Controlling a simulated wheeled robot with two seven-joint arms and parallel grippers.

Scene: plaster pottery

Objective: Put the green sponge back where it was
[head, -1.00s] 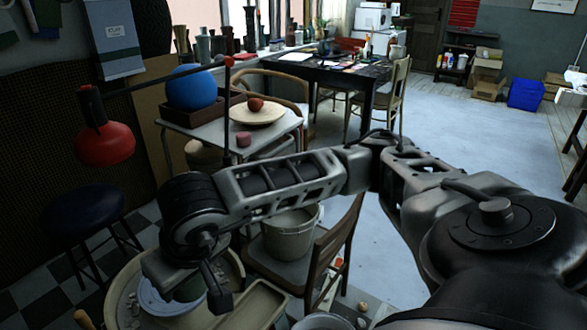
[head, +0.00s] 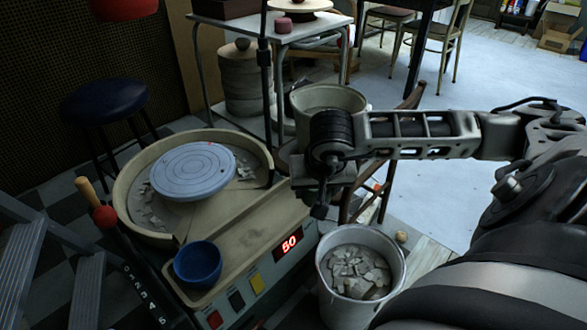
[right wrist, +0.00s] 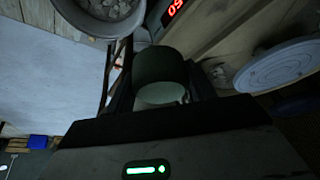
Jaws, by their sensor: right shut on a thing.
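In the right wrist view, a dark green, rounded sponge (right wrist: 158,65) sits between the two fingers of my right gripper (right wrist: 160,85), which is shut on it. In the head view, my right gripper (head: 322,200) hangs right of the potter's wheel, near the edge of its body; the sponge is hidden there. The grey-blue wheel disc (head: 192,172) is bare inside the cream splash pan (head: 128,190), with grey scraps around it. A blue bowl (head: 197,263) sits on the ledge in front. My left gripper is not in view.
A white bucket of grey scraps (head: 323,268) stands on the floor at front right. A pale pail (head: 352,98) is just behind my right gripper. A dark stool (head: 103,102) stands at left, a shelf table (head: 322,22) behind.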

